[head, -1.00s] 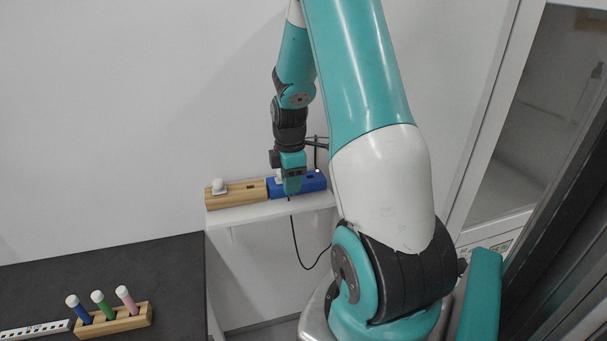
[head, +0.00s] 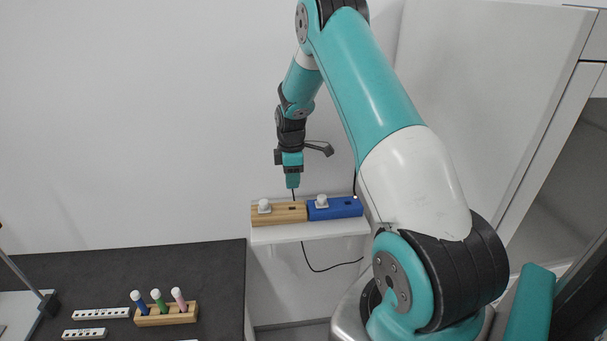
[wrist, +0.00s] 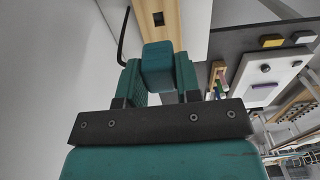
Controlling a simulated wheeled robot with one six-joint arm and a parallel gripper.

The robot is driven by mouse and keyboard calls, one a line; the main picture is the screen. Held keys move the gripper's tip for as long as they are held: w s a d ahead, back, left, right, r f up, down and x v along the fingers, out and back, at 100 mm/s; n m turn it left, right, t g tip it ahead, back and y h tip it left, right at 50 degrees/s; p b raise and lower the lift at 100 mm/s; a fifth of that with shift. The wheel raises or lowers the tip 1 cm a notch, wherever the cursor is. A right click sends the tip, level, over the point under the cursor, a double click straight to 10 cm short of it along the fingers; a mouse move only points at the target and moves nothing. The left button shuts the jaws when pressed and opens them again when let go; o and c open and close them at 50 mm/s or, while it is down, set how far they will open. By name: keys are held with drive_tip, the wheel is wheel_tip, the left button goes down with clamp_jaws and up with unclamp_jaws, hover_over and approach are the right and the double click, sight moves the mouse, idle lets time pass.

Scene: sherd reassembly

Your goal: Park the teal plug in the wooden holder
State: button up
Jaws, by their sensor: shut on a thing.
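The teal plug (wrist: 157,62) is held between the fingers of my gripper (wrist: 158,85) in the wrist view. In the head view my gripper (head: 293,184) points down above the right part of the wooden holder (head: 278,218), apart from it. The plug is hard to tell from the teal fingers there. The wooden holder also shows in the wrist view (wrist: 190,20), beyond the plug, with an empty dark slot in its top.
A black cord (head: 320,270) hangs below the shelf. A dark table (head: 200,265) at left bears a pen rack (head: 166,319) and white strips.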

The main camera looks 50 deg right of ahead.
drive_tip(key=shift+w+f+b, duration=0.1)
drive_tip(key=shift+f+b, duration=2.15)
drive_tip(key=shift+f, duration=1.05)
drive_tip(key=shift+f+b, duration=0.7)
drive_tip(key=shift+f, duration=0.2)
drive_tip(key=o, duration=1.4)
drive_tip(key=shift+r+p, duration=2.65)
drive_tip(key=shift+r, duration=1.4)
drive_tip(key=shift+w, duration=0.1)
